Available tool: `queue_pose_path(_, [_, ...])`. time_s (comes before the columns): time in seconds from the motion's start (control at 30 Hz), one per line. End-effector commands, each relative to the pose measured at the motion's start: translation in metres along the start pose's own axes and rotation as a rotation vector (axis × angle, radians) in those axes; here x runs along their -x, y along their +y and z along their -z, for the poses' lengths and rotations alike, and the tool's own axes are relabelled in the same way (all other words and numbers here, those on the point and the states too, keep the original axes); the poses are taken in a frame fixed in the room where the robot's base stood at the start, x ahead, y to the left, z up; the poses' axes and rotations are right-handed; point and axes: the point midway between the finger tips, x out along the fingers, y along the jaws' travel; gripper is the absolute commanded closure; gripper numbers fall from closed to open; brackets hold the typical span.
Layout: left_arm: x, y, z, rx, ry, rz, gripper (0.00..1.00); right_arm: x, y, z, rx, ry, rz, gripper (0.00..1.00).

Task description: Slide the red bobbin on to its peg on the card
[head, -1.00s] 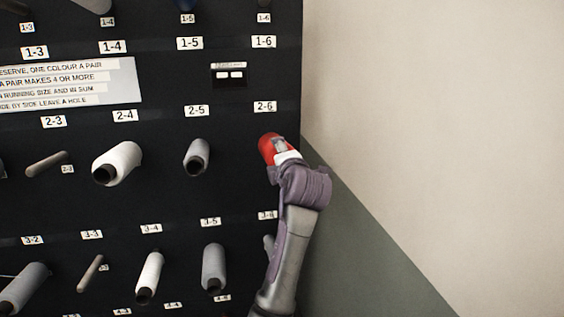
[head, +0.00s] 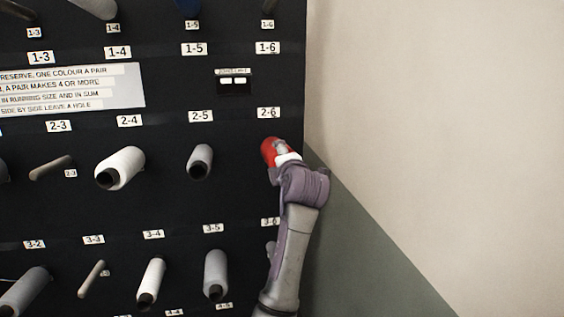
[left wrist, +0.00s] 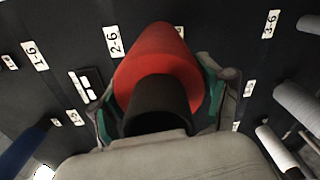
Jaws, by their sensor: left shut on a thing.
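The red bobbin (head: 270,150) is in front of the dark pegboard card (head: 230,240), just below the label 2-6 (head: 268,113). My left gripper (head: 282,149) is shut on it. In the left wrist view the red bobbin (left wrist: 162,62) shows its dark core end towards the camera, with the gripper's fingers (left wrist: 160,92) on either side. Any peg behind the bobbin is hidden, and I cannot tell whether the bobbin touches the board or a peg. My right gripper is not in view.
A white bobbin (head: 120,168) and a grey bobbin (head: 200,161) stick out to the left in the same row. More bobbins hang in the row below, beside a bare peg (head: 92,278). A pale wall (head: 430,120) is at the right.

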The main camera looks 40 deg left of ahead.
Motion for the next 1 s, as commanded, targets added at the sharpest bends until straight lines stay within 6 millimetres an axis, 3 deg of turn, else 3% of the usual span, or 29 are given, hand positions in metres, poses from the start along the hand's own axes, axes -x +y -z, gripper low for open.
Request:
queue_pose_path(0.37, [-0.007, 0.002, 0.0, 0.002, -0.001, -0.006, 0.93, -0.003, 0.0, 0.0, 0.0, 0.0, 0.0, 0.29])
queue_pose_path(0.4, [-0.007, 0.002, 0.0, 0.002, -0.001, -0.005, 0.21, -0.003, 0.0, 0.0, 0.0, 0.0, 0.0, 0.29])
queue_pose_path(0.53, [-0.007, 0.002, 0.0, 0.001, -0.001, -0.005, 0.0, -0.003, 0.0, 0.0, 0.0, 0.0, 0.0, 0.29])
queue_pose_path(0.87, [-0.007, -0.001, 0.0, -0.001, 0.001, 0.002, 0.0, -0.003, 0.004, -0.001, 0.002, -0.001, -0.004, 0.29])
queue_pose_path(1.0, [0.003, -0.001, -0.001, 0.001, -0.002, 0.002, 0.0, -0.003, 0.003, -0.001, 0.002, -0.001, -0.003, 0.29])
